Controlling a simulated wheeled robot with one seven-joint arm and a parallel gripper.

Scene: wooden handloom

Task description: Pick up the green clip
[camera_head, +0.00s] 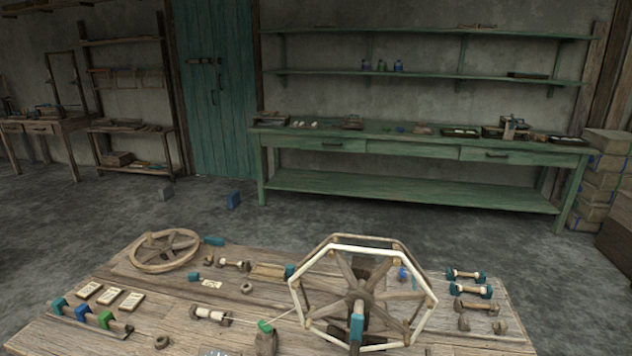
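A small bright green piece, which looks like the green clip (265,326), sits at the front middle of the wooden table. It rests on top of a small brown block or weight (266,344). A thin pale thread runs from near it up toward a large spoked wheel. Another green piece (105,319) stands among blue ones in a rack at the table's front left.
The large upright wheel (426,320) with a pale rim stands just right of the green clip. A flat wooden wheel (139,266), spools, cards (131,301) and rings lie about the table (190,337).

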